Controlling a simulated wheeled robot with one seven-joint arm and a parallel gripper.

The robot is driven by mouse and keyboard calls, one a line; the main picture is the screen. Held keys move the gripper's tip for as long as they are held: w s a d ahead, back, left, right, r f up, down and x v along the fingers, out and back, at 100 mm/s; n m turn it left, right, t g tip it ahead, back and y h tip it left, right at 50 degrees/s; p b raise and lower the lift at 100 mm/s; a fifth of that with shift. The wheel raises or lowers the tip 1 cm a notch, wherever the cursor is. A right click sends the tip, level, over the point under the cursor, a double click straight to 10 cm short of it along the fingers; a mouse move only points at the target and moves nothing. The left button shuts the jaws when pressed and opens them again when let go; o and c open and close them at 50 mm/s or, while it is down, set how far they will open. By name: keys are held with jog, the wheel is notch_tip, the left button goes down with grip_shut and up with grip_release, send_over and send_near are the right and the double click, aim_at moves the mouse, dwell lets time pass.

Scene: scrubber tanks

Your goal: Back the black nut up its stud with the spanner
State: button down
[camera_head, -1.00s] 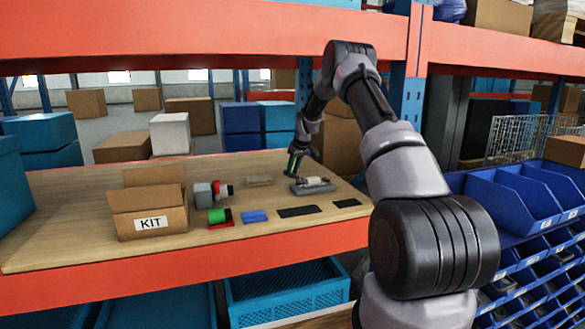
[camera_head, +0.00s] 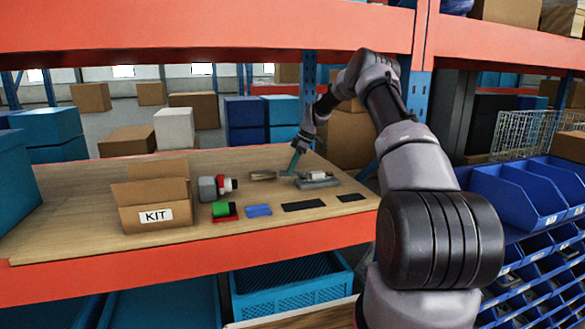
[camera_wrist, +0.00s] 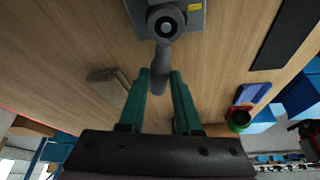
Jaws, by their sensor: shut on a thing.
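The spanner (camera_wrist: 165,58) is grey, and my gripper (camera_wrist: 160,80) with green fingers is shut on its handle. In the wrist view its far end reaches the round grey stud fitting (camera_wrist: 165,22) on a grey block (camera_wrist: 140,15) with a yellow label. A dark ring shows around the stud's light centre, probably the black nut; whether the spanner encloses it I cannot tell. In the head view my gripper (camera_head: 297,160) leans over the left end of the block (camera_head: 318,184). The nut is too small to make out there.
A flat brownish piece (camera_head: 262,175) lies left of the block. A grey-and-red part (camera_head: 217,186), a green-and-red part (camera_head: 223,211), a blue piece (camera_head: 258,210) and dark strips (camera_head: 303,205) lie nearby. The KIT box (camera_head: 154,202) stands left. Bare wood (camera_head: 80,190) is free at far left.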

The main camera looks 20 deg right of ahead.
jog(key=s+n+g, duration=0.1)
jog(key=n, duration=0.1)
jog(key=shift+n, duration=0.3)
jog(key=shift+w+m+t, duration=0.25)
jog(key=shift+m+t, duration=0.05)
jog(key=shift+m, duration=0.5)
jog(key=shift+r, duration=0.25)
jog(key=shift+r, duration=0.4)
jog(key=shift+r, duration=0.25)
jog(key=shift+r, duration=0.75)
jog(key=c, duration=1.2)
grip_release()
grip_shut()
